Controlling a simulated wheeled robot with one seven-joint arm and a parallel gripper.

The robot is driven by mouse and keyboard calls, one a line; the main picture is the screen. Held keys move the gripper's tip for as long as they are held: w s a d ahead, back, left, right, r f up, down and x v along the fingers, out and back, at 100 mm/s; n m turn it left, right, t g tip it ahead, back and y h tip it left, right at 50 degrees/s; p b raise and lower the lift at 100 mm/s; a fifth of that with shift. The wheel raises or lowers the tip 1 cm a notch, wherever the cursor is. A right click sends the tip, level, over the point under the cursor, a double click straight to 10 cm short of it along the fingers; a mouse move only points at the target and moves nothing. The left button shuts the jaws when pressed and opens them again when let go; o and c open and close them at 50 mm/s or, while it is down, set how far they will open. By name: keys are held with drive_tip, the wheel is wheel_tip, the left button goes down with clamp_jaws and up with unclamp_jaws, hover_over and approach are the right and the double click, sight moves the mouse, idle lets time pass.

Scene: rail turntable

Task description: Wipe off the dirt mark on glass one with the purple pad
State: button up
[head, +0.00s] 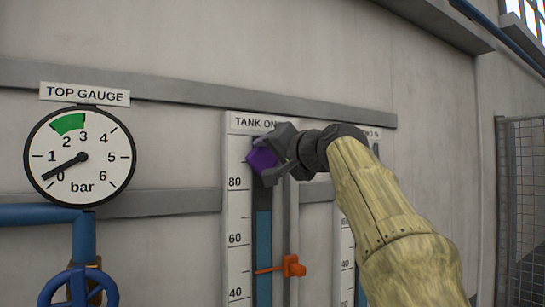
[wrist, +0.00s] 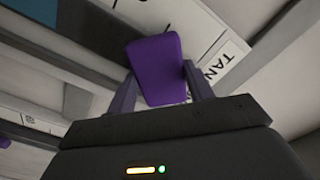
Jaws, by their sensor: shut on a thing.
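The purple pad (head: 262,161) is in my gripper, against or just in front of the upper part of the tank one glass (head: 263,225). My gripper (head: 272,157) is shut on the pad, and the wrist view shows the purple pad (wrist: 155,70) between both fingers. The glass is a tall dark strip with blue liquid below, beside a white scale with 80, 60 and 40. No dirt mark shows; the pad and gripper hide the top of the glass. I cannot tell whether the pad touches the glass.
An orange pointer (head: 291,267) sits on a rail right of the glass. A second tank scale (head: 347,240) is partly hidden behind my arm. A round top gauge (head: 80,157) and blue pipe with a valve wheel (head: 78,288) are at left. A mesh fence (head: 526,200) stands at right.

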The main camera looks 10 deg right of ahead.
drive_tip(key=shift+r, duration=1.5)
drive_tip(key=shift+f+b, duration=1.45)
drive_tip(key=shift+f, duration=0.15)
drive_tip(key=shift+f, duration=0.1)
drive_tip(key=shift+f+b, duration=1.45)
drive_tip(key=shift+f, duration=0.05)
drive_tip(key=shift+f, duration=0.1)
drive_tip(key=shift+f+b, duration=1.45)
drive_tip(key=shift+f, duration=0.05)
drive_tip(key=shift+f, duration=0.1)
